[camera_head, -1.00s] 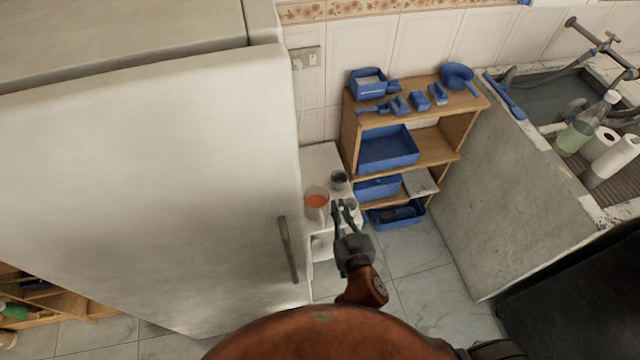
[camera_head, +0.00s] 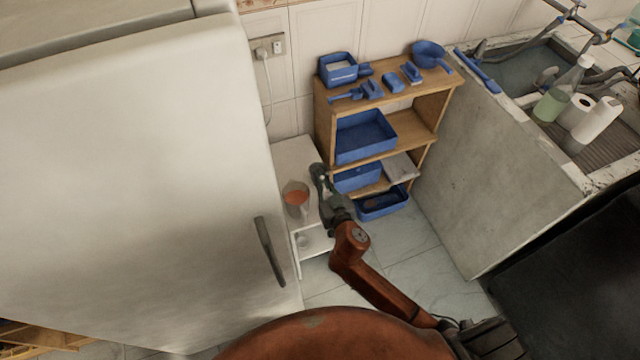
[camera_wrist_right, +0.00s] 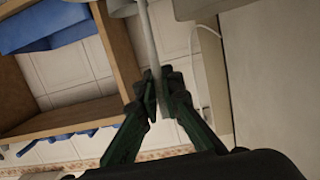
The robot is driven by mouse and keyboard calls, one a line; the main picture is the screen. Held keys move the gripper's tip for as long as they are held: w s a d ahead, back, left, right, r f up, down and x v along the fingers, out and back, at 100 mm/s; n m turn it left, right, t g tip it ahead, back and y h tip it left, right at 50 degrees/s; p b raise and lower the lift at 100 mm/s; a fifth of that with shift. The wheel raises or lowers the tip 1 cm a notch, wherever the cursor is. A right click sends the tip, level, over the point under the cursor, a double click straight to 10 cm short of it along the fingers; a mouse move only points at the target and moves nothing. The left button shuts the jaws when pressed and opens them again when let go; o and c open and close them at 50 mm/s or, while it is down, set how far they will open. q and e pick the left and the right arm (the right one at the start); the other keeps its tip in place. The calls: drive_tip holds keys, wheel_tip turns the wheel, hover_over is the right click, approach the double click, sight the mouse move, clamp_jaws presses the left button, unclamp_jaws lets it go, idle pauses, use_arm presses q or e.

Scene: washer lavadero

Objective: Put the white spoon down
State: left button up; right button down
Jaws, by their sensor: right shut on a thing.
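The white spoon (camera_wrist_right: 152,45) shows in the right wrist view as a pale, thin handle running up from between my fingertips. Its far end is out of clear sight. My right gripper (camera_wrist_right: 163,86) is shut on this handle. In the head view the right gripper (camera_head: 318,176) is at the right edge of the small white table (camera_head: 292,152), to the right of a clear cup with orange contents (camera_head: 296,200). I cannot make out the spoon in the head view. My left gripper is not in view.
A large white fridge (camera_head: 130,190) stands close on the left. A wooden shelf (camera_head: 440,105) with blue trays and tools stands right of the table. A stone sink (camera_head: 485,175) is further right. The back of the table top looks clear.

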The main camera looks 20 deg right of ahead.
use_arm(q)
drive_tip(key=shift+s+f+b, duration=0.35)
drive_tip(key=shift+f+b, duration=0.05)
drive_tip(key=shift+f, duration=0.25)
use_arm(e)
drive_tip(key=shift+f, duration=1.45)
drive_tip(key=shift+s, duration=0.1)
drive_tip(key=shift+f, duration=0.25)
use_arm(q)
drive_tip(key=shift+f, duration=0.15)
use_arm(e)
drive_tip(key=c, duration=2.1)
unclamp_jaws()
drive_tip(key=shift+r, duration=0.1)
drive_tip(key=shift+r, duration=0.1)
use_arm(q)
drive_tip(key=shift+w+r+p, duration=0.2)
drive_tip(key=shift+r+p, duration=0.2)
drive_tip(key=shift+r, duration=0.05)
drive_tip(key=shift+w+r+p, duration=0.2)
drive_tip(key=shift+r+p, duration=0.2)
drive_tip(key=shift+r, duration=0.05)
use_arm(e)
drive_tip(key=s+r, duration=0.2)
drive_tip(key=s, duration=0.9)
drive_tip(key=shift+s+r, duration=0.2)
drive_tip(key=shift+s, duration=0.2)
